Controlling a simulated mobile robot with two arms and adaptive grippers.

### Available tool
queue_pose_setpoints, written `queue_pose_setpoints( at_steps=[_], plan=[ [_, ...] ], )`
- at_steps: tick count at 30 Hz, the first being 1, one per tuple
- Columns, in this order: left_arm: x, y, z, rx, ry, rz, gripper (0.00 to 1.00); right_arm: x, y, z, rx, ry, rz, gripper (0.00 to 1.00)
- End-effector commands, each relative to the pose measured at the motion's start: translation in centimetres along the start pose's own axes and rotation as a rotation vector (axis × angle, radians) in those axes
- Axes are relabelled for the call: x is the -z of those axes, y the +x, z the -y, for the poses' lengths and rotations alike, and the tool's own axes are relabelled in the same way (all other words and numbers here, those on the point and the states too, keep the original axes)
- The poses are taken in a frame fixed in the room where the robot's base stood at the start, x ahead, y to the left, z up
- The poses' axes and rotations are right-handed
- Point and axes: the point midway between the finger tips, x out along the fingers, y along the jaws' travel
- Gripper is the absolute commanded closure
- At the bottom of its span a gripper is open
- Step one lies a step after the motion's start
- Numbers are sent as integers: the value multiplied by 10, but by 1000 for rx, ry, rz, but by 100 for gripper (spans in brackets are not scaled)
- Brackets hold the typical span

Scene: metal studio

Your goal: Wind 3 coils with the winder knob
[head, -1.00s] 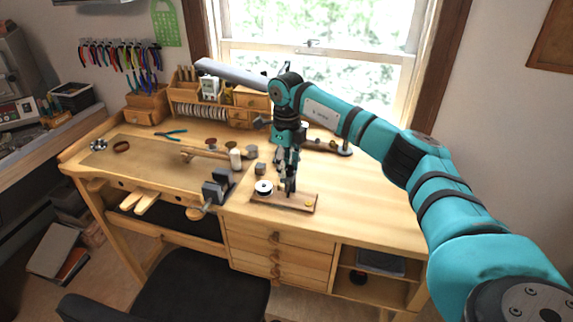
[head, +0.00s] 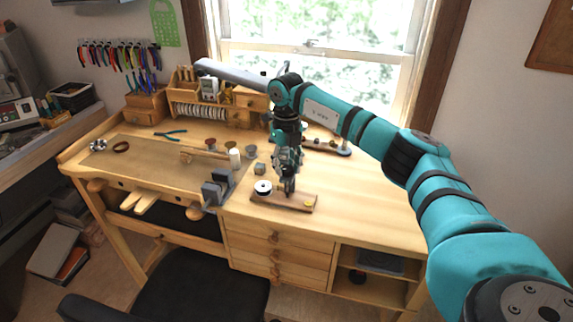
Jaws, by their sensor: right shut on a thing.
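The winder is a small brown wooden board (head: 297,205) on the workbench, with a white and black spool (head: 263,187) at its left end and a small yellow piece (head: 307,203) at its right end. My right gripper (head: 289,188) points down over the middle of the board. It is shut on the winder knob, which its fingers hide. The coils of wire are too small to make out. My left gripper is not in view.
A grey vise (head: 217,187) stands on the bench's front edge, left of the winder. A white cylinder (head: 235,158) and a small grey block (head: 260,168) stand behind it. The bench right of the board is clear.

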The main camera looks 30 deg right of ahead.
Motion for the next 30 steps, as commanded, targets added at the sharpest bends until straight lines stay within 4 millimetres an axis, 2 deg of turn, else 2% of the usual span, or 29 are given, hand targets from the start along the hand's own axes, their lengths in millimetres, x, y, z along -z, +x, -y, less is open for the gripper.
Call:
queue_pose_setpoints(
  at_steps=[10,11,16,25,30],
  plan=[
    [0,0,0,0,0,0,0,-1,-2,1,0,3,6,100],
    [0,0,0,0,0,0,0,-1,-2,1,0,3,6,67],
    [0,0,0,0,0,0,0,-1,-2,0,0,2,4,45],
    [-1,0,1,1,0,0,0,0,-3,0,0,1,2,45],
    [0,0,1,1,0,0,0,-1,-23,0,0,1,6,45]
  ],
)
